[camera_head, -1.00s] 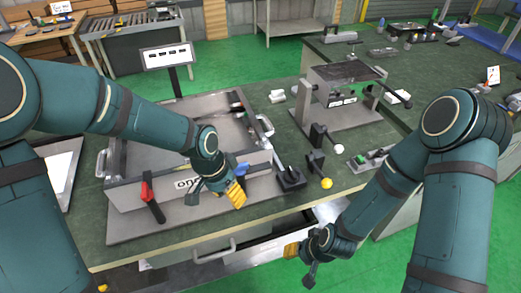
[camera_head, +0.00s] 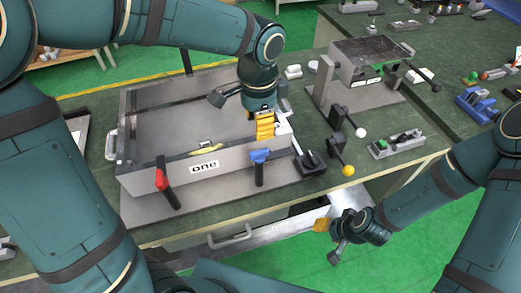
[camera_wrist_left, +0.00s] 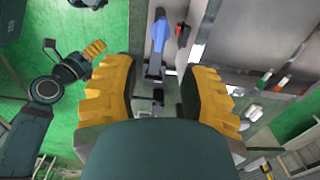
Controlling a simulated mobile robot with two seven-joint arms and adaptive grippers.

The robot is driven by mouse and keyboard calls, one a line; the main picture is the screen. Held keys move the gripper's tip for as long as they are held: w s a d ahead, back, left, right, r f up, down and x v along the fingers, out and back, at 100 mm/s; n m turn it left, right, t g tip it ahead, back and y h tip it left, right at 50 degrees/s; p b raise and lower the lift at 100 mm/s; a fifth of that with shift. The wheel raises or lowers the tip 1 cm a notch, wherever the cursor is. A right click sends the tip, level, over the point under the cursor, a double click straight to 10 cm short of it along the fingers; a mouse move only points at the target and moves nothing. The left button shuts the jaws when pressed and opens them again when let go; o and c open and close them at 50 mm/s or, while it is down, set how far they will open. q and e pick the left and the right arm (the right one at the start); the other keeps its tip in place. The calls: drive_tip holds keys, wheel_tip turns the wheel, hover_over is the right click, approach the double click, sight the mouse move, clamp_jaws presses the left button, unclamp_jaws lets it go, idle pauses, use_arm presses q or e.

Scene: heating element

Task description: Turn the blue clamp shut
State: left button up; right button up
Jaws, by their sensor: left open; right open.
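The blue clamp (camera_head: 259,157) is on the front wall of the grey box marked "one" (camera_head: 230,166), towards its right end. Its black arm points down and forward, much like that of the red clamp (camera_head: 162,180). My left gripper (camera_head: 265,127) is open and empty above the box's right front part, just behind and above the blue clamp. In the left wrist view the blue clamp (camera_wrist_left: 160,32) lies beyond the open yellow fingers, apart from them. My right gripper (camera_head: 328,240) is open and empty in front of the bench, low beside a drawer.
A black-handled block (camera_head: 311,160) stands right of the box. Levers with a white knob (camera_head: 361,132) and a yellow knob (camera_head: 348,170) stand further right, below a grey press-like stand (camera_head: 368,62). A drawer handle (camera_head: 229,237) sticks out under the bench.

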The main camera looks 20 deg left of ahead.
sight(259, 152)
use_arm(q)
wheel_tip(259, 152, down, 11)
drive_tip(key=shift+r+b, duration=0.1)
drive_tip(key=shift+b, duration=0.7)
drive_tip(key=shift+o, duration=0.2)
clamp_jaws()
